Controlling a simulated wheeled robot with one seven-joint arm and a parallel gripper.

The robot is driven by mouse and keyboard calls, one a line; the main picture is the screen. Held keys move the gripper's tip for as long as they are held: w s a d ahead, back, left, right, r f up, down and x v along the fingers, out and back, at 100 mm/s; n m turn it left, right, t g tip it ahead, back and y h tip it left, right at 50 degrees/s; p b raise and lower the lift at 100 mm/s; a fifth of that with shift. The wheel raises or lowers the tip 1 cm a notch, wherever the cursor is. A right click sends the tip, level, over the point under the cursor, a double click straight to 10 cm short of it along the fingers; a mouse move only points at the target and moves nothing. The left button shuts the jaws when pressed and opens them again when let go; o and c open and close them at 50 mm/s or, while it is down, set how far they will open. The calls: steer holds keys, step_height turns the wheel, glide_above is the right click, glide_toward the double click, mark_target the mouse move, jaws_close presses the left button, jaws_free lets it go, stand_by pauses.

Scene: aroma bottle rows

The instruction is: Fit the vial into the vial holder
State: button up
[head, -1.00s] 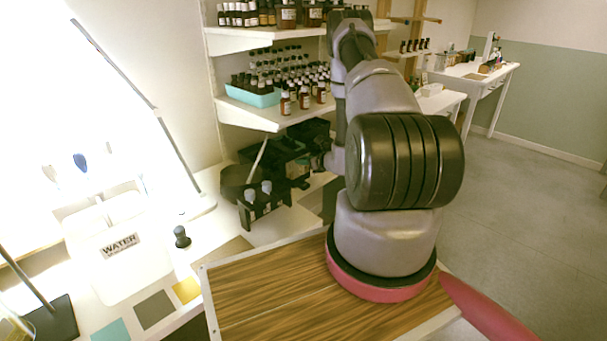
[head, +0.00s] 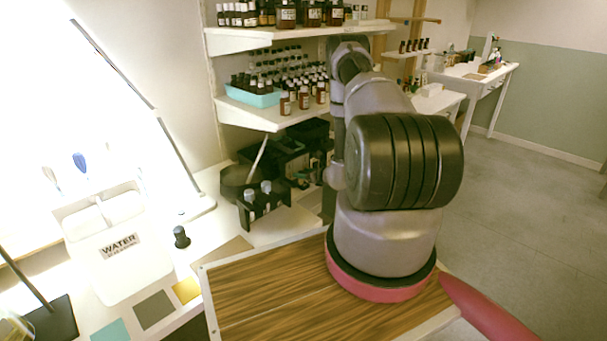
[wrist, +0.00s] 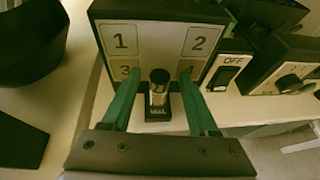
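In the wrist view a small vial (wrist: 159,80) with a dark cap and a pale, shiny body stands upright in front of a panel numbered 1 to 4. Its lower part meets a dark block with a small label (wrist: 158,113); I cannot tell whether this block is the vial holder. My gripper (wrist: 160,76) is open, one green finger on each side of the vial, with visible gaps on both sides.
The numbered panel (wrist: 160,38) stands close behind the vial. A switch box marked OFF (wrist: 228,72) and a dial box (wrist: 290,82) are at right. A black bowl (wrist: 35,45) is at left. Bottle shelves (head: 250,112) rise above the bench.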

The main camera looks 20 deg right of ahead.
steer(key=shift+r, duration=0.15)
steer(key=v, duration=1.2)
stand_by(0.3)
